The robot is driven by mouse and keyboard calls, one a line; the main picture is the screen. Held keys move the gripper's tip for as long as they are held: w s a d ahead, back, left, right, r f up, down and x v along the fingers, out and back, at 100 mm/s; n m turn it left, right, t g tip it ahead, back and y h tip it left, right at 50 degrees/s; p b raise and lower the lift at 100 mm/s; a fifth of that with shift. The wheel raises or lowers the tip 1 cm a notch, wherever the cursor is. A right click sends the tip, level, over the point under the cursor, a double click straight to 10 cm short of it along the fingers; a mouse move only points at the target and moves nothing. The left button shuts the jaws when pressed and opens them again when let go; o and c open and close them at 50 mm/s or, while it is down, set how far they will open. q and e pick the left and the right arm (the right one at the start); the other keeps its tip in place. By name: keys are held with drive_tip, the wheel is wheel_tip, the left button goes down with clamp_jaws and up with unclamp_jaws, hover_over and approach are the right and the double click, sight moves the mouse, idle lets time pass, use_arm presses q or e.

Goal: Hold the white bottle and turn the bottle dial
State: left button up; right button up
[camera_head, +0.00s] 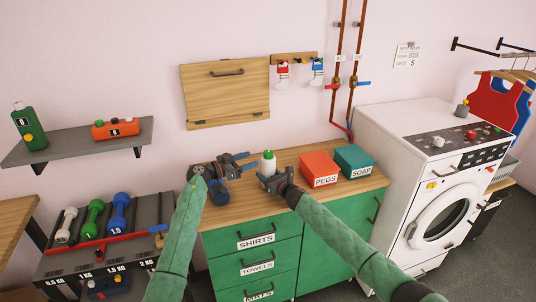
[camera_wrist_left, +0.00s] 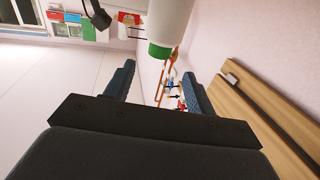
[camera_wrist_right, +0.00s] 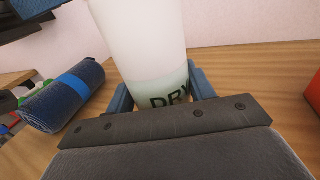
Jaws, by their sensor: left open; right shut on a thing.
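The white bottle (camera_head: 268,165) stands on the wooden top of the green cabinet, with a green cap at its top. In the right wrist view the bottle (camera_wrist_right: 140,45) fills the middle, with part of a dark label "DR…" showing near its lower part. My right gripper (camera_head: 268,180) is shut on it, with its blue fingers on both sides. My left gripper (camera_head: 243,161) is open and empty, to the left of the bottle. In the left wrist view the green cap (camera_wrist_left: 160,50) shows beyond the gap between the fingers. I cannot make out a dial's markings.
A rolled dark blue towel (camera_wrist_right: 62,95) lies left of the bottle. The red PEGS box (camera_head: 319,168) and teal SOAP box (camera_head: 353,161) stand to the right on the cabinet top (camera_head: 300,152). A wooden flap board (camera_head: 226,92) hangs on the wall behind.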

sight(268, 152)
use_arm(q)
drive_tip(key=x, duration=0.9)
drive_tip(key=shift+w, duration=0.15)
drive_tip(key=c, duration=1)
drive_tip(key=shift+o, duration=0.2)
drive_tip(key=shift+d+n+t+y, duration=0.15)
drive_tip(key=shift+n+t+y, duration=2.15)
drive_tip(key=shift+t, duration=0.4)
drive_tip(key=o, duration=1)
drive_tip(key=shift+c, duration=0.2)
